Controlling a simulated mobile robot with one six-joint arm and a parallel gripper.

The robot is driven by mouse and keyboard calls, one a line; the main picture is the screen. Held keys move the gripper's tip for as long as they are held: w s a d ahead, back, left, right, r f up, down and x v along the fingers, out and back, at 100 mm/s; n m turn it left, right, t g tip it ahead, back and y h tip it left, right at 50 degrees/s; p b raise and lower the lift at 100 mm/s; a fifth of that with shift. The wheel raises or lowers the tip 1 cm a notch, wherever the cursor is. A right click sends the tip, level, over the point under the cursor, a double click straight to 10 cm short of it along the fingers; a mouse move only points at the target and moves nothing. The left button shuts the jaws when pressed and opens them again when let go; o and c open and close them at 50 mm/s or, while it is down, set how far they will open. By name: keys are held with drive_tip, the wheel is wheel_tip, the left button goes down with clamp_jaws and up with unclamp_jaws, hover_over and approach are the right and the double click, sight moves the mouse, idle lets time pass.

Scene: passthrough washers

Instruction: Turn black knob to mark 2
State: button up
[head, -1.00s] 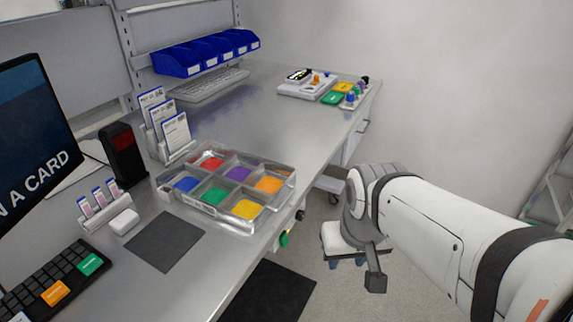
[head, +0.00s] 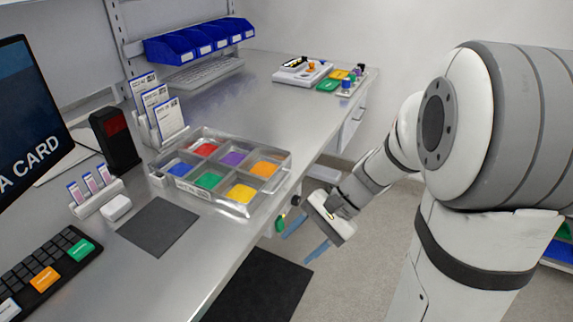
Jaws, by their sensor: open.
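A small black knob (head: 296,202) sits on the front side of the workbench, below the bench edge near the sorting tray. A green knob (head: 280,224) sits beside it, nearer to me. Mark 2 is too small to make out. My gripper (head: 303,241) is open and empty, its two bluish fingers spread and pointing toward the bench front. It is in front of the knobs, to their right and a little lower in the picture, and appears apart from them.
A clear tray (head: 247,212) with coloured compartments stands on the bench near its front edge. A dark mat (head: 262,285) lies on the floor below. A card reader (head: 115,140), keyboard (head: 45,275) and monitor stand at left. Floor in front of the bench looks open.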

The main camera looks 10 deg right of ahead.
drive_tip(key=w+d+f+m+t+y+b, duration=0.25)
drive_tip(key=w+f+m+t+y, duration=0.2)
drive_tip(key=w+m, duration=0.35)
drive_tip(key=m+t+y, duration=0.2)
drive_tip(key=m+t, duration=0.5)
drive_tip(key=t, duration=0.1)
approach(299, 201)
drive_tip(key=shift+g, duration=0.25)
drive_tip(key=x, duration=0.8)
drive_tip(key=shift+w, duration=0.15)
drive_tip(key=shift+d, duration=0.1)
drive_tip(key=shift+c, duration=0.3)
drive_tip(key=c, duration=0.9)
